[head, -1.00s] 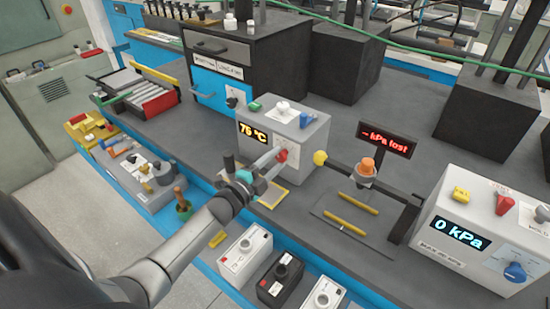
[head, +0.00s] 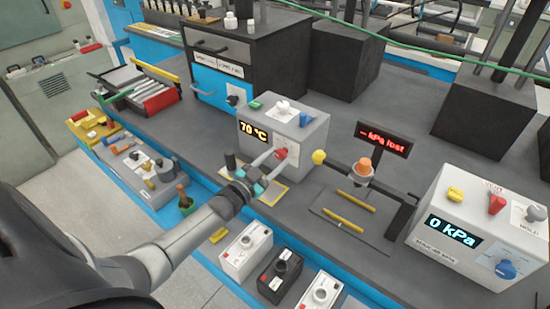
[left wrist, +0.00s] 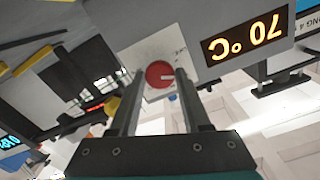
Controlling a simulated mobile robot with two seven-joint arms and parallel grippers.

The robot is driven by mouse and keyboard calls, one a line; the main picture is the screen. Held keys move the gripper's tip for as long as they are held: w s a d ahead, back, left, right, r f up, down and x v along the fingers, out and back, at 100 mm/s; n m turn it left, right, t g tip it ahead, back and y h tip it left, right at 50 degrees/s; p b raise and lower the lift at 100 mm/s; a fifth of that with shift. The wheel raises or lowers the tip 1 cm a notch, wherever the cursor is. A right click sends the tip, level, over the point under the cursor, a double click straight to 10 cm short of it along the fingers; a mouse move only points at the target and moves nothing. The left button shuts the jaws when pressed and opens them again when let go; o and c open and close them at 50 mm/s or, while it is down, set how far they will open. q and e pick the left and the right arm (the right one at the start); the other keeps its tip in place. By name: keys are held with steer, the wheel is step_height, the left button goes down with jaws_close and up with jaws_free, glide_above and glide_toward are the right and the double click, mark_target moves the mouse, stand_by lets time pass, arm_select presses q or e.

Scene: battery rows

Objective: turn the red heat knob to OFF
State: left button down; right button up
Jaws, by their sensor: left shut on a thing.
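The red heat knob (head: 281,154) is on the front of a light grey heater box (head: 309,137) whose display (head: 253,132) reads 70 °C. In the left wrist view the round red knob (left wrist: 159,74) sits on a white label plate between my fingers, with a pale pointer mark toward its right side. My left gripper (head: 272,158) is shut on the knob. The fingers also show in the left wrist view (left wrist: 158,85), one on each side of the knob. The label's lettering is mostly hidden or too small to read. My right gripper is not in view.
A yellow ball-shaped knob (head: 319,157) is just right of the heater box. A stand with an orange-topped part (head: 364,167) and a box reading 0 kPa (head: 451,229) are farther right. Several small boxes (head: 246,250) line the front edge below my arm.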

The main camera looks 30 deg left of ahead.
arm_select(q)
steer(key=shift+n, duration=2)
steer(key=shift+c, duration=1.9)
jaws_free()
steer(key=s+a+p, duration=0.1)
steer(key=s+p, duration=0.1)
steer(key=s, duration=1.3)
steer(key=shift+s, duration=0.15)
steer(key=shift+a, duration=0.1)
